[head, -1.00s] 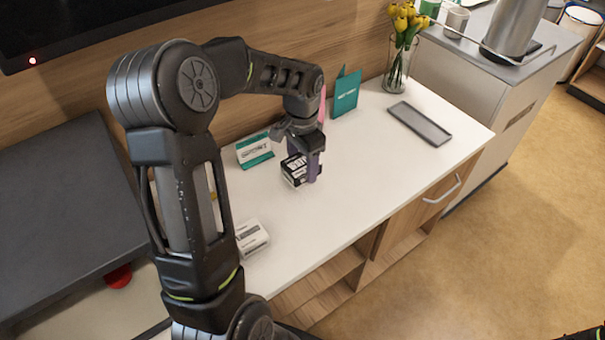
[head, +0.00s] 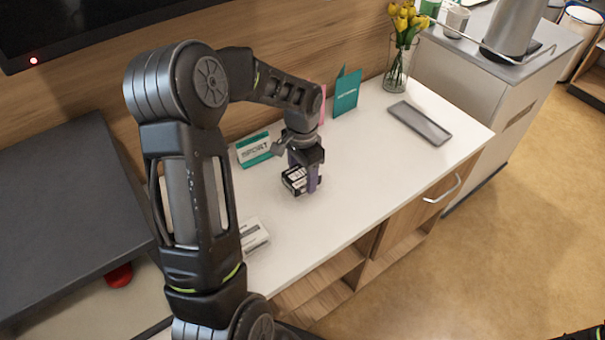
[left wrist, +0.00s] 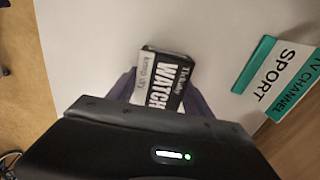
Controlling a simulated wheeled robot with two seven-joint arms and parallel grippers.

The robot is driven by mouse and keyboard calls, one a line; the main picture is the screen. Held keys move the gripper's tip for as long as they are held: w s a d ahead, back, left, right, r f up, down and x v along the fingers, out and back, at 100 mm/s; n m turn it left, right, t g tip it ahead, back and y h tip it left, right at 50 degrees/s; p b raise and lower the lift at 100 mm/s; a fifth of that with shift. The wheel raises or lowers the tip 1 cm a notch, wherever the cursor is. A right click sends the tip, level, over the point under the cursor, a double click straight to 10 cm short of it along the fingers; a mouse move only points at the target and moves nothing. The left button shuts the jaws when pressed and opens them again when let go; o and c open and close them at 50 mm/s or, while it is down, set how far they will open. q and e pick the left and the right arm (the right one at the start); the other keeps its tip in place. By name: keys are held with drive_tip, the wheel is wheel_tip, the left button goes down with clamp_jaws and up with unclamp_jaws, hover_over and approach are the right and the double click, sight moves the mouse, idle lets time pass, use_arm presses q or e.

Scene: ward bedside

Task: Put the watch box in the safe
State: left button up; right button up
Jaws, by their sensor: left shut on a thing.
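The watch box (head: 294,180) is a small black and white box near the middle of the white counter in the head view. In the left wrist view the watch box (left wrist: 163,78) shows the word "WATCH" and lies between the purple fingers. My left gripper (head: 306,178) points down and is shut on the box; it also shows in the left wrist view (left wrist: 160,95). I cannot tell whether the box touches the counter. The safe is not clearly seen in either view.
A white box (head: 252,236) lies nearer, partly behind my arm. A teal folder (head: 346,92), a grey tray (head: 420,123) and a tulip vase (head: 397,70) stand farther right. The counter's front middle (head: 340,210) is clear.

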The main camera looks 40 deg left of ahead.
sight(302, 173)
use_arm(q)
drive_tip(key=o, duration=1.5)
drive_tip(key=shift+f, duration=0.1)
wheel_tip(302, 173, up, 12)
drive_tip(key=shift+r, duration=0.2)
